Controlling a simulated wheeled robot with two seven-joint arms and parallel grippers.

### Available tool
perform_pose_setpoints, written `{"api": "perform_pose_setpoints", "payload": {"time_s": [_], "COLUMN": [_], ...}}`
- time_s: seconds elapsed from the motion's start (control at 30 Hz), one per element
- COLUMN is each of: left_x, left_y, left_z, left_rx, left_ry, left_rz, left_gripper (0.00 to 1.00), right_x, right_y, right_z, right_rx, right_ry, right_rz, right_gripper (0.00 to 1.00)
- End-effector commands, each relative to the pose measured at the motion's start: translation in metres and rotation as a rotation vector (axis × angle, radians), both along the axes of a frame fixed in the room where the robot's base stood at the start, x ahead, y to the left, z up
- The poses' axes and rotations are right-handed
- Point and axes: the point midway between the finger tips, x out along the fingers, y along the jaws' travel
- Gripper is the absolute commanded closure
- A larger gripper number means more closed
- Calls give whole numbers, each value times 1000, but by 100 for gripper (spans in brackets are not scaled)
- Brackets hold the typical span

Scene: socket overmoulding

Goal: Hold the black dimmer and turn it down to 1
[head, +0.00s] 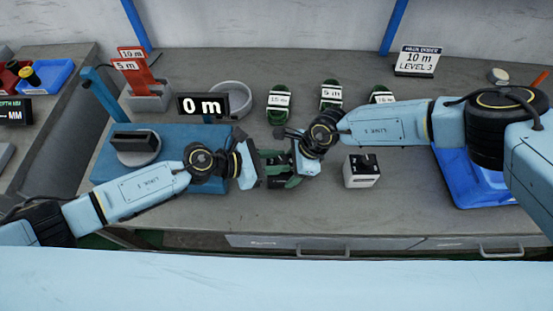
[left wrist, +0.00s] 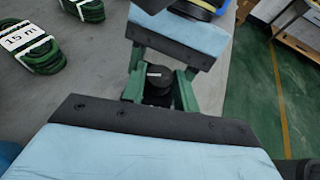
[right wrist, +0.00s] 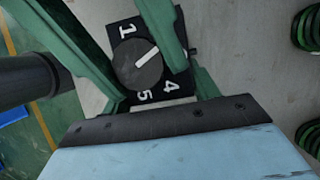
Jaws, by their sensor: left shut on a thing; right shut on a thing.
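The black dimmer (right wrist: 148,101) shows in the right wrist view as a black plate with white numerals and a round knob (right wrist: 138,64). The white mark on the knob points up and right, away from the 1 at upper left; 4 and 5 lie at lower right and below. In the left wrist view the knob (left wrist: 158,77) sits between green fingers. My left gripper (head: 267,171) and right gripper (head: 287,172) meet at the dimmer in the head view and largely hide it. Both are shut on it; which finger presses which part is unclear.
A white box with a black top (head: 362,172) stands right of the grippers. Green coils (head: 331,95) lie behind. A "0 m" display (head: 203,106), a grey bowl (head: 231,97) and a blue platform (head: 108,165) are at left. A blue tray (head: 470,185) is at right.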

Motion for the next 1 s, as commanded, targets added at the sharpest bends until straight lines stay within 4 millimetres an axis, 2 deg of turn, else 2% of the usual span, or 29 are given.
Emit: {"api": "perform_pose_setpoints", "payload": {"time_s": [0.47,0.63,1.0], "left_x": [-1,-3,-7], "left_y": [-3,-11,-8], "left_z": [1,8,3], "left_rx": [2,-30,-13], "left_ry": [-4,-9,2], "left_rz": [118,192,399], "left_gripper": [93,93,93], "right_x": [0,-1,-1], "right_y": [1,2,1], "right_z": [0,0,0], "right_rx": [1,3,2], "right_ry": [0,1,0], "right_rz": [2,1,2], "right_gripper": [65,65,65]}}
